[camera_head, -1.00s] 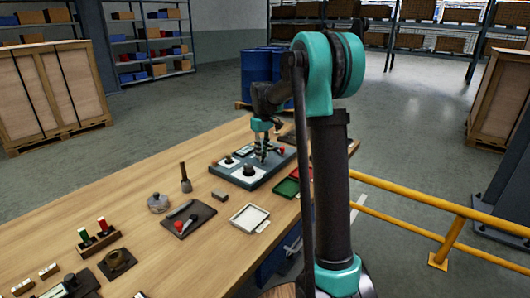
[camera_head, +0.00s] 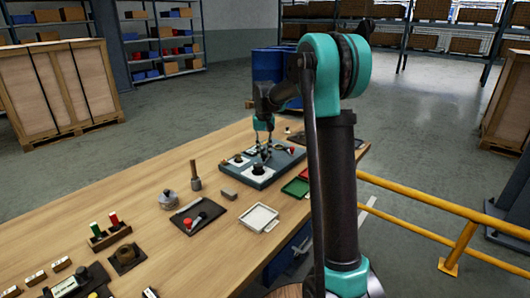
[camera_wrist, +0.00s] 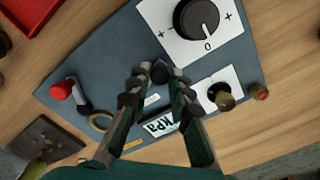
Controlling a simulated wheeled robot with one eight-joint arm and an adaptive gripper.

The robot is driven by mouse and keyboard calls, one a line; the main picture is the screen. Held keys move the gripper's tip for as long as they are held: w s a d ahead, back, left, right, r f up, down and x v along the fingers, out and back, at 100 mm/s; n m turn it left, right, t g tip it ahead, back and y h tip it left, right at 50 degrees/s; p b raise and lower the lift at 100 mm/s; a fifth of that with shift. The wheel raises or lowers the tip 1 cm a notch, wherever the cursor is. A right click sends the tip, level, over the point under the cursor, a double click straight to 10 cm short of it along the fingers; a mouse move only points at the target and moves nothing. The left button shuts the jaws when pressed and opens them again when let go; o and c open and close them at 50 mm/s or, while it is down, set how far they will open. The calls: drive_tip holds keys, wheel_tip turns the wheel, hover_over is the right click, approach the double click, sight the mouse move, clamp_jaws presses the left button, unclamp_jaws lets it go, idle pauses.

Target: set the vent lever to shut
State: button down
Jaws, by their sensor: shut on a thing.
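The blue-grey control panel (camera_head: 284,173) lies on the wooden table, and my gripper (camera_head: 265,153) is over it. I cannot tell whether this knob belongs to the vent lever. A red-tipped lever (camera_wrist: 62,91) stands at the panel's left side, apart from my fingers. A large black dial (camera_wrist: 200,17) on a white plate points to 0. A kPa gauge label (camera_wrist: 160,125) is partly covered by my fingers.
A brass knob (camera_wrist: 225,101) stands close to my right finger, and a brass ring (camera_wrist: 100,120) lies to the left. A green tray (camera_head: 296,188) and a white tray (camera_head: 259,218) are near the panel. A yellow rail (camera_head: 420,200) runs along the right.

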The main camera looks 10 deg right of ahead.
sight(264, 154)
idle(0.4)
drive_tip(key=c, duration=1.4)
unclamp_jaws()
drive_tip(key=shift+o, duration=0.2)
wheel_tip(264, 154, up, 12)
